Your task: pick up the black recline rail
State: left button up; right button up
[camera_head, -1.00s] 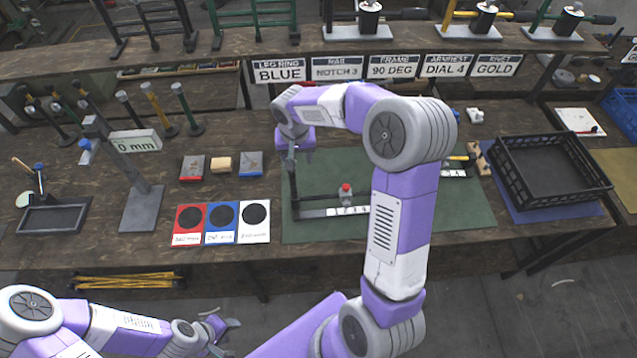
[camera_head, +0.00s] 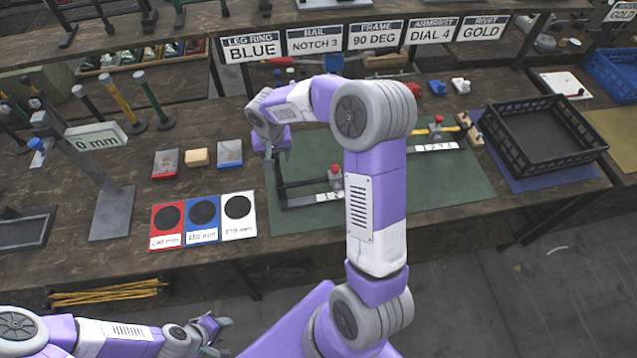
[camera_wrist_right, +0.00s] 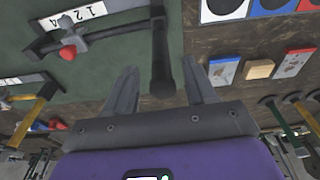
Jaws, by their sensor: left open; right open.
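The black recline rail (camera_head: 303,184) lies on the green mat (camera_head: 390,205) in the head view, with a red knob and a white numbered strip. My right arm hides part of it. In the right wrist view, the rail (camera_wrist_right: 110,33) runs across the top, and its dark end bar points down between my fingers. My right gripper (camera_head: 271,156) is at the rail's left end. Its jaws (camera_wrist_right: 160,72) are open, one finger on either side of the end bar, with gaps visible. My left gripper (camera_head: 213,326) is open and empty at lower left, away from the bench.
Colour cards (camera_head: 202,222) and small blocks (camera_head: 197,157) are left of the mat. A post stand (camera_head: 112,207) stands further left.

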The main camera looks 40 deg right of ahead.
jog(key=f, duration=0.2)
jog(key=w+f, duration=0.1)
jog(key=f, duration=0.1)
jog(key=shift+d, duration=0.15)
grip_shut()
